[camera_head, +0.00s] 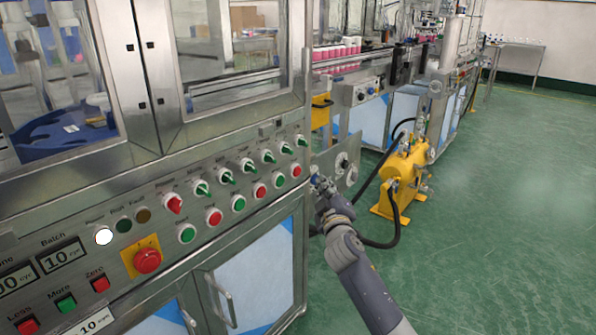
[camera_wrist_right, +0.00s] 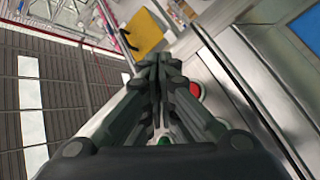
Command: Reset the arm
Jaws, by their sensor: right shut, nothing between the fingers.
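My right arm comes in from the lower right in the head view. Its gripper (camera_head: 318,181) is beside the right end of the machine's control panel (camera_head: 215,186), close to the last red button (camera_head: 296,170). In the right wrist view the gripper's dark fingers (camera_wrist_right: 158,62) are together, with nothing visible between them. A red button (camera_wrist_right: 195,90) shows just right of the fingers there, and part of a green one (camera_wrist_right: 165,141) shows below. I cannot tell whether the fingertips touch the panel. My left gripper is not in view.
A yellow tank (camera_head: 401,175) with black hoses stands on the green floor (camera_head: 500,200) right of my arm. A red stop button (camera_head: 147,260) and a lit white lamp (camera_head: 104,236) are on the panel. A conveyor with pink-and-white cans (camera_head: 335,50) runs behind. Floor at the right is clear.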

